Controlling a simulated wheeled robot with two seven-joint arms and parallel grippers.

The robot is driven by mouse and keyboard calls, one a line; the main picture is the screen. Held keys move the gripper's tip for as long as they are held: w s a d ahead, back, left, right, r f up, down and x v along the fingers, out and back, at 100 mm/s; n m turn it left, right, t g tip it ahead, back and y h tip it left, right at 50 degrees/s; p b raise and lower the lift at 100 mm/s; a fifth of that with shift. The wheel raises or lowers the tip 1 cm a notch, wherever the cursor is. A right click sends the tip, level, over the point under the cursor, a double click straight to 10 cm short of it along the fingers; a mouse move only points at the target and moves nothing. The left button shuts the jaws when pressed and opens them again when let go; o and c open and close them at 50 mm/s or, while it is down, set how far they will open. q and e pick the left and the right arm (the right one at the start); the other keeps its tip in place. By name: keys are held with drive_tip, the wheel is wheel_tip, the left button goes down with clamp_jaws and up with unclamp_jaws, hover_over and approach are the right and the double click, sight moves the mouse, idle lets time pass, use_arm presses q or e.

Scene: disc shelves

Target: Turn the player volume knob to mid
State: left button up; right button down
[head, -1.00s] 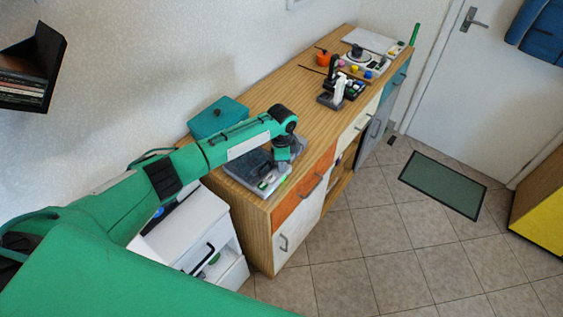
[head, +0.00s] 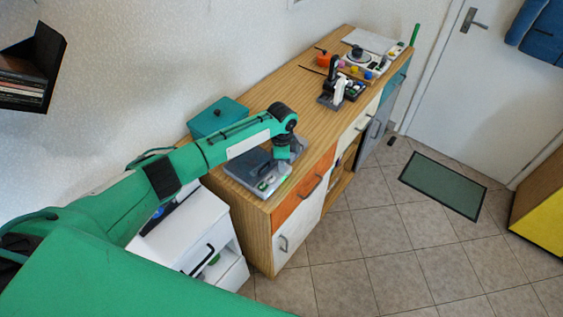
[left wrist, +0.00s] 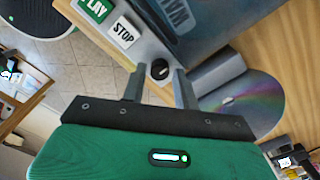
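The player (head: 240,172) is a grey box with a dark top at the near end of the wooden sideboard. In the left wrist view its edge strip carries a green PLAY button (left wrist: 97,8), a white STOP button (left wrist: 124,33) and a small black round volume knob (left wrist: 159,70) with a light mark. My left gripper (left wrist: 158,78) is open. Its two fingers stand on either side of the knob, with visible gaps. In the head view my left gripper (head: 283,154) hangs over the player's right side, and the knob cannot be made out there. My right gripper is not in view.
A shiny disc (left wrist: 262,98) lies beside the player. A teal box (head: 217,117) stands behind it on the sideboard (head: 285,97). Further along are a black-and-white device (head: 343,90) and a turntable (head: 366,62). A white drawer unit (head: 205,235) stands below my arm.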

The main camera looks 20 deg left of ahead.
use_arm(q)
wheel_tip(320, 180, up, 13)
drive_tip(key=b, duration=0.3)
idle(0.4)
